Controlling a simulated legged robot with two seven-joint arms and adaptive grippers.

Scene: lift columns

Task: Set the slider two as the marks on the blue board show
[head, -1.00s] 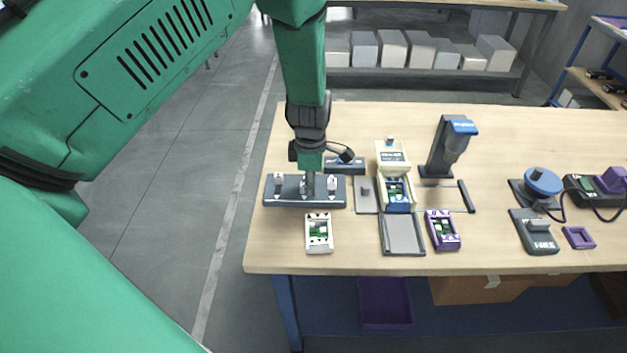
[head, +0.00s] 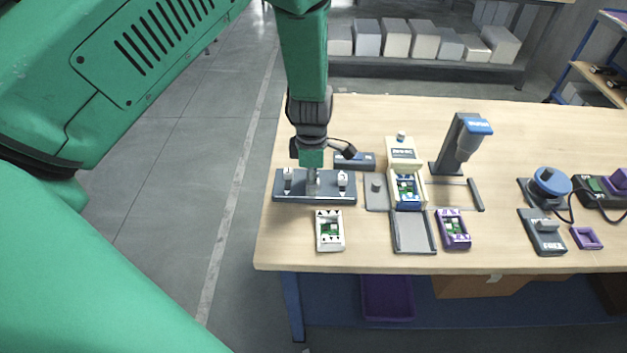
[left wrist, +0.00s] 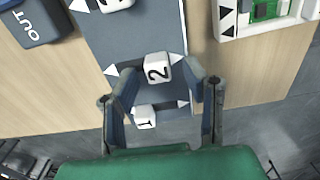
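The blue-grey slider board (head: 300,196) lies at the left of the table, with white triangle marks along its edges. Its left knob (head: 288,174) and right knob (head: 342,179) show in the head view; my gripper hides the middle one. In the left wrist view, slider two (left wrist: 157,69), a white knob marked 2, stands between my left fingertips. A triangle (left wrist: 111,70) lies to its left at the board edge. The knob marked 1 (left wrist: 145,117) is nearer my palm. My left gripper (head: 312,182) appears open around slider two; I cannot tell whether it touches. My right gripper is not in view.
A white cased device (head: 329,231) lies in front of the board. A grey tray (head: 413,232), a beige device (head: 404,158) and a purple device (head: 453,229) stand to the right.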

